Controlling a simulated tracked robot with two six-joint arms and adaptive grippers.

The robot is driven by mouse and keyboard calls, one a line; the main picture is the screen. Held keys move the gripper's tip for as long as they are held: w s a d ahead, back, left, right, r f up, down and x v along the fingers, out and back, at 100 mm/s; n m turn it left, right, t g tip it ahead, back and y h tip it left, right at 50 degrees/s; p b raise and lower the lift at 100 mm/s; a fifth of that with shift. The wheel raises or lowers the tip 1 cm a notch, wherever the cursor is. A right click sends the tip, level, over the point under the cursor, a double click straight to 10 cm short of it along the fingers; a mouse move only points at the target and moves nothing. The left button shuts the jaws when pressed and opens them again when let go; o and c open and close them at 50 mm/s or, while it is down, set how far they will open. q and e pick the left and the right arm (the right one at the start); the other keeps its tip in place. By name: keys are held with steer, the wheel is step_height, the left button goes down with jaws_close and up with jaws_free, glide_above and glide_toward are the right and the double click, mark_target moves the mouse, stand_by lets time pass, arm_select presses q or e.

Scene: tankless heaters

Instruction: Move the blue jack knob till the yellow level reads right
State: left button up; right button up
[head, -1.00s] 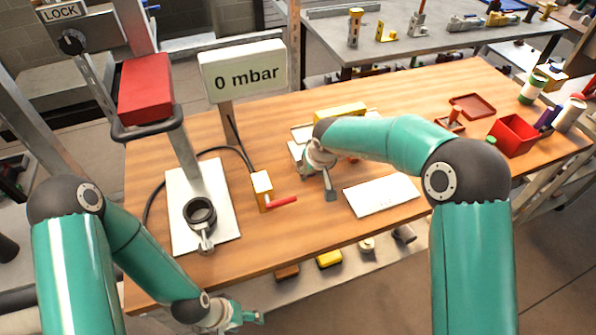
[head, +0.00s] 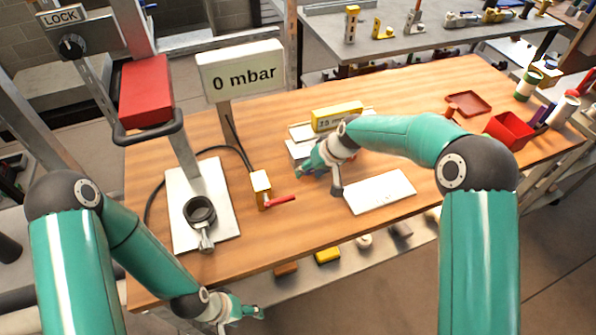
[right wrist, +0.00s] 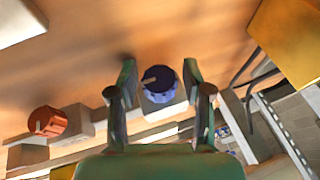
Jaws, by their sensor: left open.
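The blue jack knob (right wrist: 159,85) has a dark top and shows in the right wrist view, between the two fingers of my right gripper (right wrist: 159,88). A gap shows on both sides of the knob, so the fingers are open around it. In the head view my right gripper (head: 308,167) is at the pale jack's front, mostly covering the knob. The yellow level (head: 338,116) sits at the back of the jack (head: 300,148); its display is too small to read surely. My left gripper (head: 246,312) is open and empty, low at the table's front edge.
An orange-red knob (right wrist: 47,122) sits beside the blue one. A white plate (head: 380,192) lies right of the jack. A red bin (head: 510,130) is at right.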

steer(key=shift+o, duration=0.2)
steer(key=shift+r, duration=0.1)
steer(key=shift+d+r, duration=0.25)
steer(key=shift+r, duration=0.25)
steer(key=v, duration=0.7)
steer(key=shift+s, duration=0.15)
